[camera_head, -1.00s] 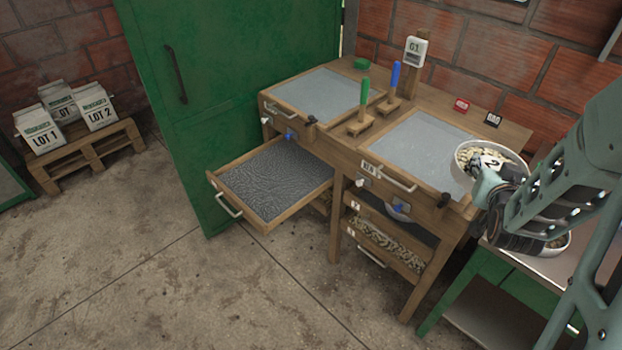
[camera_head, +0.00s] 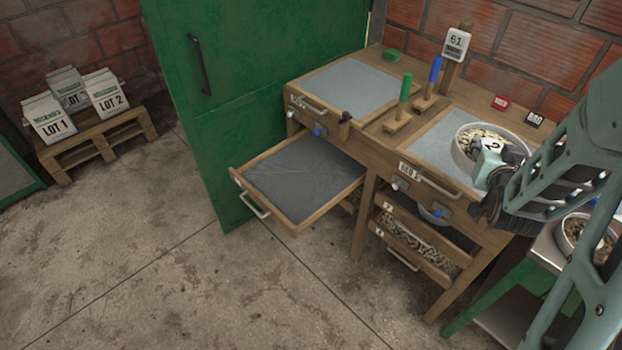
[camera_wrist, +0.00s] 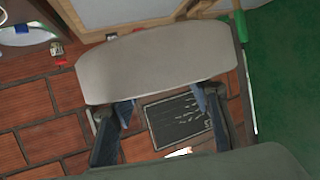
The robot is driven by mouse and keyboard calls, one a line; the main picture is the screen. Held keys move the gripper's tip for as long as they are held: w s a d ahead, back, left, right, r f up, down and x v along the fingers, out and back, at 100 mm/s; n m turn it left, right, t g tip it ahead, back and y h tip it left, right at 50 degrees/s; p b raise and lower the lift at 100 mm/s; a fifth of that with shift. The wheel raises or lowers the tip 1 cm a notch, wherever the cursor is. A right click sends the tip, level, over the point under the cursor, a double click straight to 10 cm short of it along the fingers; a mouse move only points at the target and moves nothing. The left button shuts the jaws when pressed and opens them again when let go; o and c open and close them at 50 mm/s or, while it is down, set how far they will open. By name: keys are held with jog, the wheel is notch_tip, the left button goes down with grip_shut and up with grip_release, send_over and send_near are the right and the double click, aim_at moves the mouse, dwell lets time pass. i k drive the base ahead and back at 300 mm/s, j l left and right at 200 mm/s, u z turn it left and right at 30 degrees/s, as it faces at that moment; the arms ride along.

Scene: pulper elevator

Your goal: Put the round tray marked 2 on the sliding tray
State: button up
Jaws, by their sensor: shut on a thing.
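The round tray marked 2 (camera_head: 458,153) is a pale round pan with light beans in it and a white tag reading 2. It shows in the head view over the right part of the wooden bench. My gripper (camera_head: 487,172) is shut on its near side and hides part of the wall. I cannot tell whether the pan touches the bench. The sliding tray (camera_head: 305,180), grey with a wooden frame, is pulled out at the bench's left front and is empty. In the wrist view, my gripper's fingers (camera_wrist: 162,112) stand below a pale slab.
Another round pan (camera_head: 566,241) stands on a green-framed side table at the right. Green (camera_head: 404,88) and blue (camera_head: 434,70) handles stand upright on the bench. A green door (camera_head: 250,100) is behind the sliding tray. The floor in front is clear.

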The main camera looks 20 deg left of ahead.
aim_at(298, 192)
jog(key=i+j, duration=0.1)
jog(key=j, duration=0.35)
jog(key=i+j, duration=0.1)
jog(key=j, duration=0.3)
jog(key=i+j, duration=0.1)
jog(key=j, duration=0.35)
